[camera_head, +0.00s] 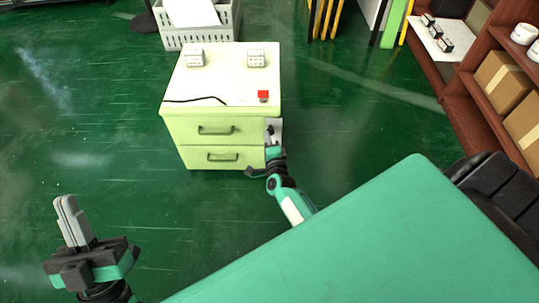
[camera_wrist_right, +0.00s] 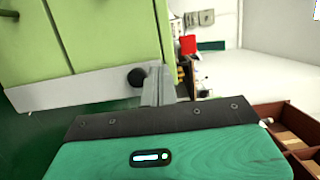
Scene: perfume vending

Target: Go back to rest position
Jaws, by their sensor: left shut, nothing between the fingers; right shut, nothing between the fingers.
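My left gripper (camera_head: 66,204) is shut and empty, pointing up over the open green floor at the lower left of the head view. My right gripper (camera_head: 273,128) is at the front right corner of a pale green two-drawer cabinet (camera_head: 189,128). In the right wrist view its fingers (camera_wrist_right: 158,84) are together with nothing between them. The cabinet front (camera_wrist_right: 105,35) appears close beside them there; I cannot tell whether they touch it. Both drawers look closed.
A grey crate (camera_head: 200,32) stands behind. Brown shelves (camera_head: 456,98) with cartons are at right. The floor (camera_head: 110,130) left of the cabinet is clear.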

